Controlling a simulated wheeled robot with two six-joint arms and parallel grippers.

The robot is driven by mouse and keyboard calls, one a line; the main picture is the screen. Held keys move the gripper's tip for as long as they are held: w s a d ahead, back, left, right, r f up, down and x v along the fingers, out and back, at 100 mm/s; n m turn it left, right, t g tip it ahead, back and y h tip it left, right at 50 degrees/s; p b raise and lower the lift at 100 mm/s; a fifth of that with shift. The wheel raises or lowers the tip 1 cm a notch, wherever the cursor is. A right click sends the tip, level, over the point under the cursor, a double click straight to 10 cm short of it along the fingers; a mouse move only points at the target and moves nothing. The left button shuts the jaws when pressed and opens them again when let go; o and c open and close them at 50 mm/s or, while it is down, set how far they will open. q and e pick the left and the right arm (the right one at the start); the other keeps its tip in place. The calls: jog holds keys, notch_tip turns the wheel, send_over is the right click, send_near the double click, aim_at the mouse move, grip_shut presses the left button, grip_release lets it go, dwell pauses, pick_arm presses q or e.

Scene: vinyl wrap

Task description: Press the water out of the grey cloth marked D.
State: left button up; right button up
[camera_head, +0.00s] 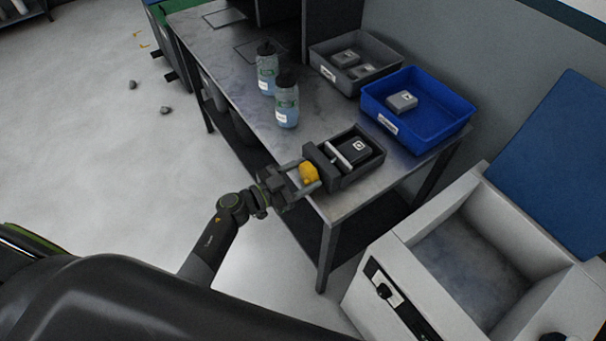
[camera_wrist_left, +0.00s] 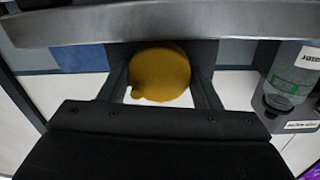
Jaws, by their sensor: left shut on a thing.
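A dark press box (camera_head: 376,165) sits at the near end of the metal table. In it lies a dark grey folded cloth (camera_head: 356,155) with a small white mark; I cannot read the letter for certain. A light bar (camera_head: 340,156) stands beside the cloth on its knob side. A yellow knob (camera_head: 309,172) sticks out of the box's left end. My left gripper (camera_head: 308,176) is shut on this knob, one finger on each side. In the left wrist view the yellow knob (camera_wrist_left: 160,72) is between the fingers. My right gripper is not in view.
A blue bin (camera_head: 425,130) holds one grey cloth (camera_head: 402,101). A grey bin (camera_head: 328,74) behind it holds grey cloths. Two bottles (camera_head: 267,70) (camera_head: 287,103) stand left of the bins. A white open-topped tub (camera_head: 400,243) stands right of the table (camera_head: 225,65), its blue lid (camera_head: 560,160) raised.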

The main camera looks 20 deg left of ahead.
pick_arm(q)
jog(key=shift+m+p, duration=0.3)
jog(key=shift+r+m+p, duration=0.1)
jog(key=shift+m+p, duration=0.25)
jog(key=shift+m, duration=0.25)
jog(key=shift+m+p, duration=0.45)
jog(key=shift+m, duration=1.65)
jog(key=shift+s+p, duration=0.1)
jog(key=shift+p, duration=0.2)
jog(key=o, duration=1)
jog(key=shift+f, duration=0.2)
